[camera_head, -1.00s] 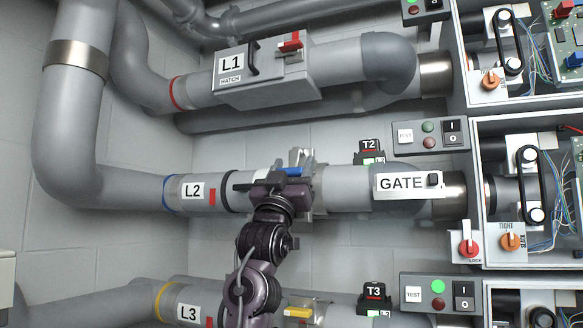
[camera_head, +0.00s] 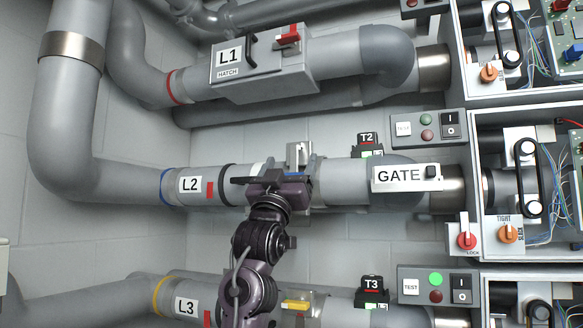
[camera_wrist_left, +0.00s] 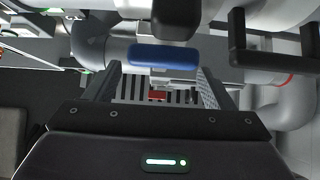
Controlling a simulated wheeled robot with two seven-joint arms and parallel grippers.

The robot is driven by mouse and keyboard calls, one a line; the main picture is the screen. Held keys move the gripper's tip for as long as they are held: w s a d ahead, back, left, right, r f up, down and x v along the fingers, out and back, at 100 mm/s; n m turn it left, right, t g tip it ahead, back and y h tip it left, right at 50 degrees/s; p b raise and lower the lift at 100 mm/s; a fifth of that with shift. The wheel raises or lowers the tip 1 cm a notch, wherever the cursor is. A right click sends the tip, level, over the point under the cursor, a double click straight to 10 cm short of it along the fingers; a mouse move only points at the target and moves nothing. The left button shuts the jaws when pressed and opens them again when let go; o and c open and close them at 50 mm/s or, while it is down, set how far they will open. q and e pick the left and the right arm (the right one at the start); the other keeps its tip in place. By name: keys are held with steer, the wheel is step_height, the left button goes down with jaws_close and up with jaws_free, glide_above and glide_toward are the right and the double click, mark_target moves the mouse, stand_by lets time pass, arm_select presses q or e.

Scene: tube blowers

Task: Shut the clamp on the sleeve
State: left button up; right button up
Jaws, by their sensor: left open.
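The metal clamp (camera_head: 299,155) sits on the sleeve (camera_head: 335,182) of the L2 pipe, between the L2 label and the GATE plate. My left gripper (camera_head: 272,181) is in front of the clamp and hides its lower part. In the left wrist view, a blue lever grip (camera_wrist_left: 165,57) lies across the picture just beyond the fingertips of my open left gripper (camera_wrist_left: 155,78). A dark rounded part stands above the blue grip. Whether the fingers touch the grip I cannot tell. My right gripper is not in view.
The GATE plate (camera_head: 406,178) and the T2 box (camera_head: 368,143) are to the right. The L1 hatch box (camera_head: 264,70) is above, and the L3 pipe (camera_head: 245,300) with a yellow grip runs below. Bare wall lies between the L2 and L3 pipes.

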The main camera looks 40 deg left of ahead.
arm_select(q)
steer(key=b+v, duration=0.3)
steer(key=v, duration=0.3)
steer(key=shift+f, duration=0.4)
